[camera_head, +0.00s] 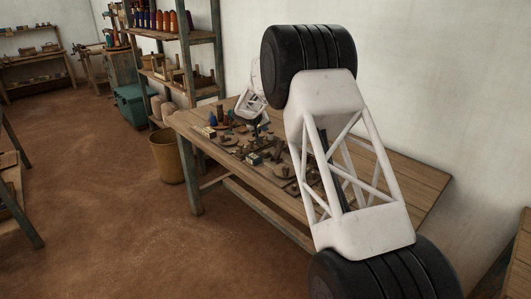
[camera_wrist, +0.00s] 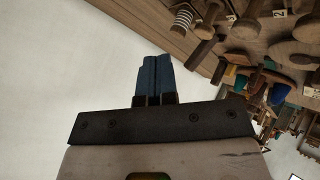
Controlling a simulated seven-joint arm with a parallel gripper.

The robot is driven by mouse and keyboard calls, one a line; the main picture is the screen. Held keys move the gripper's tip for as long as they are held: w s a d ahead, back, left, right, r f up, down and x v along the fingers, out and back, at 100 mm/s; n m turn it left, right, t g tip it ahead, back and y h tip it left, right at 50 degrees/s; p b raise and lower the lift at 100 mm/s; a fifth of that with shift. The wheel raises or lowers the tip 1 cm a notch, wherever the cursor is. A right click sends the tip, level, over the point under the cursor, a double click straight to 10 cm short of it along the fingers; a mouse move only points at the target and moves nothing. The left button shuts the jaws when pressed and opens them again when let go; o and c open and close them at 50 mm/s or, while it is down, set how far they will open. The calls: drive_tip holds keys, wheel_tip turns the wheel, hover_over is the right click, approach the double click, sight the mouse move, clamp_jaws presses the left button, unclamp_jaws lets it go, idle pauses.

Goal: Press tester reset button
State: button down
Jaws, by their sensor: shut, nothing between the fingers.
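My gripper (camera_wrist: 155,80) has its two blue-grey fingers together, with nothing between them, in the wrist view. In the head view my white arm reaches over the wooden table (camera_head: 405,180), and its far end is above the small items there. A small dark box (camera_head: 254,158) lies among these items, but I cannot tell whether it is the tester. No reset button can be made out in either view. The fingertips appear apart from the items in the wrist view.
A striped spool (camera_wrist: 183,18) and several wooden pieces crowd the table in the wrist view. A shelf (camera_head: 205,88) with coloured cones stands behind the table's left end. A basket (camera_head: 167,158) stands on the floor beside it. The table's right part looks bare.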

sight(264, 151)
drive_tip(key=shift+f, duration=0.15)
drive_tip(key=shift+f, duration=4.25)
drive_tip(key=shift+f, duration=1)
drive_tip(key=shift+r, duration=1.05)
drive_tip(key=shift+r, duration=2.5)
